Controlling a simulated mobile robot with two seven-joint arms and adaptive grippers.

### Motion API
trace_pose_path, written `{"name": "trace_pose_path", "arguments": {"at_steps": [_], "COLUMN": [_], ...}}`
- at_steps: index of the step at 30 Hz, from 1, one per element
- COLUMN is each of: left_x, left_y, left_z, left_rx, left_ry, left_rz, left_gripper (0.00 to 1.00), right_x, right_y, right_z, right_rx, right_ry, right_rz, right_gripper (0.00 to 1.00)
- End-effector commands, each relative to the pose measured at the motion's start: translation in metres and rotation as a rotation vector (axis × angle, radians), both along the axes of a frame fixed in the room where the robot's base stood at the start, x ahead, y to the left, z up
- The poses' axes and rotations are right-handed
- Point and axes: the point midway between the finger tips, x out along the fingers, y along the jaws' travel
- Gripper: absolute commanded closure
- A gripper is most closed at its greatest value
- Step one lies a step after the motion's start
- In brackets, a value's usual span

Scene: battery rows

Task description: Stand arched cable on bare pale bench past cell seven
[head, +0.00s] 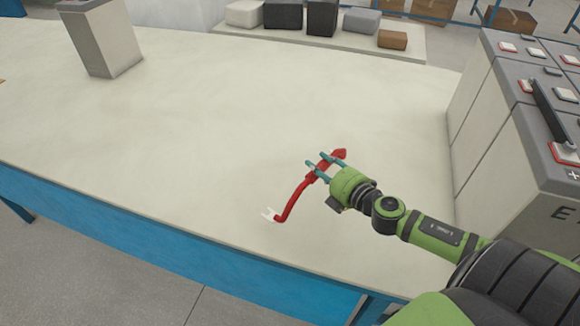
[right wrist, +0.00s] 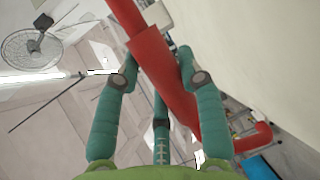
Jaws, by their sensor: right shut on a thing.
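The arched cable (head: 294,196) is red, with a pale fork-like lug at its lower left end. My right gripper (head: 319,166) is shut on the cable near its upper part. In the right wrist view the red cable (right wrist: 160,75) runs between the teal fingers of my right gripper (right wrist: 157,75). The pale bench (head: 200,130) lies behind and below the cable; whether the cable touches it cannot be told. My left gripper is not in view.
Grey battery cells (head: 478,125) with red-and-white terminals and a black bar (head: 553,118) stand at the right. A separate grey block (head: 104,38) stands at the upper left. The bench between is bare. Several boxes (head: 320,18) stand on a pale slab behind.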

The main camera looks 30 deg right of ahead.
Motion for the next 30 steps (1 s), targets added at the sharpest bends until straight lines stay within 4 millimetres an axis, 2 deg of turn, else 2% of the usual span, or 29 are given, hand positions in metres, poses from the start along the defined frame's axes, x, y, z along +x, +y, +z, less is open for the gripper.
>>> {"name": "trace_pose_path", "arguments": {"at_steps": [1,3,6,9,11,14,24,30], "left_x": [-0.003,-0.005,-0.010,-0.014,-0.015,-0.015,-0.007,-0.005], "left_y": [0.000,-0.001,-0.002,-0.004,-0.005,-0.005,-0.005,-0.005], "left_z": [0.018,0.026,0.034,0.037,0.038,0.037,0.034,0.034], "left_rx": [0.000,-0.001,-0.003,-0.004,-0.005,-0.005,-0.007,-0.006], "left_ry": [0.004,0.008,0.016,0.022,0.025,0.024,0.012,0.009], "left_rz": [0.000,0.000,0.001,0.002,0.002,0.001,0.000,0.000], "left_gripper": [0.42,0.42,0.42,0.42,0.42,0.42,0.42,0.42], "right_x": [0.009,0.016,0.022,0.024,0.026,0.029,0.051,0.060], "right_y": [-0.028,-0.057,-0.088,-0.106,-0.110,-0.106,-0.037,-0.009], "right_z": [0.022,0.035,0.050,0.059,0.061,0.057,0.013,-0.005], "right_rx": [-0.007,-0.002,0.002,0.004,0.003,0.006,0.008,0.004], "right_ry": [-0.002,-0.003,-0.003,-0.003,-0.004,-0.003,-0.004,-0.004], "right_rz": [-0.010,-0.016,-0.025,-0.030,-0.032,-0.033,-0.033,-0.034], "right_gripper": [1.00,1.00,1.00,1.00,1.00,1.00,1.00,1.00]}}
